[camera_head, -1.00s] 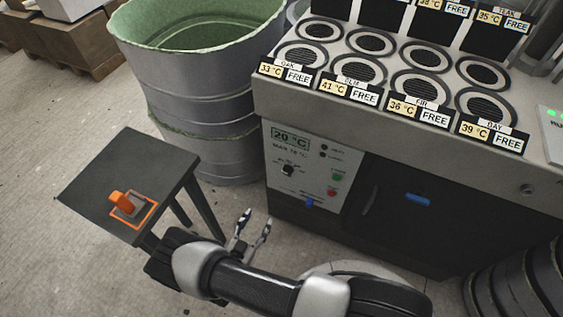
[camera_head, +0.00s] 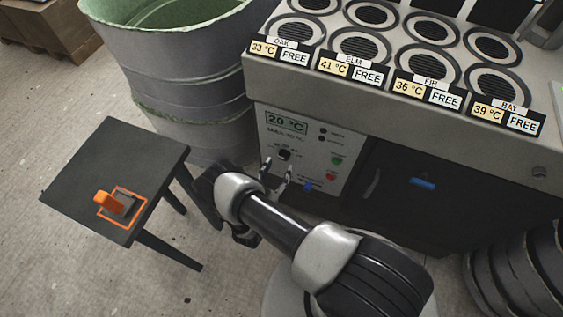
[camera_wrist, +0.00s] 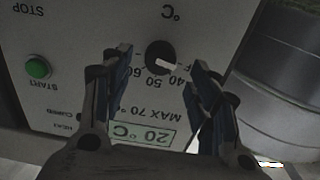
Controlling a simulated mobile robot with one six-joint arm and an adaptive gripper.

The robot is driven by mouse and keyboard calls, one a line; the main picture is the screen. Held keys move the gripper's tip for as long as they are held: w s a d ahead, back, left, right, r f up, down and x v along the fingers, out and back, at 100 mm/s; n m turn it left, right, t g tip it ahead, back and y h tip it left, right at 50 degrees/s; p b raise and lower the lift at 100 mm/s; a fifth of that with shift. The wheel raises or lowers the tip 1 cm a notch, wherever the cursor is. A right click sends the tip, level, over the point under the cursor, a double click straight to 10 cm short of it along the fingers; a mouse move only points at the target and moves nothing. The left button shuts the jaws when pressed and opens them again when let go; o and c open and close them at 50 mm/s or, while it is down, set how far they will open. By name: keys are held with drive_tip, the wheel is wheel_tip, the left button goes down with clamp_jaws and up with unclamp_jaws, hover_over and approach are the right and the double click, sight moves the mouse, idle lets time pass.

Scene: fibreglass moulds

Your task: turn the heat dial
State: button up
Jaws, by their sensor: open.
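The heat dial (camera_head: 285,155) is a round black knob with a white pointer, on the pale control panel (camera_head: 306,162) below a green display reading 20 °C. In the wrist view the dial (camera_wrist: 160,57) lies just ahead of the fingertips, roughly centred between them, and numbers including 40, 50 and 60 curve beside it. The view there is upside down. My gripper (camera_head: 276,167) is open and empty in front of the panel, close to the dial. In the wrist view its two fingers (camera_wrist: 163,62) stand apart. Contact with the dial cannot be told.
A green button (camera_head: 337,160), a red button (camera_head: 331,176) and a blue part (camera_head: 308,186) sit on the same panel. A grey drum (camera_head: 180,80) stands left of the machine. A dark table (camera_head: 130,160) with an orange-handled item (camera_head: 110,203) is at left.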

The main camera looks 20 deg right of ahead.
sight(283, 158)
drive_tip(key=shift+b+x, duration=0.35)
drive_tip(key=shift+x, duration=1.7)
drive_tip(key=shift+c, duration=0.2)
drive_tip(key=c, duration=1)
drive_tip(key=shift+c, duration=0.2)
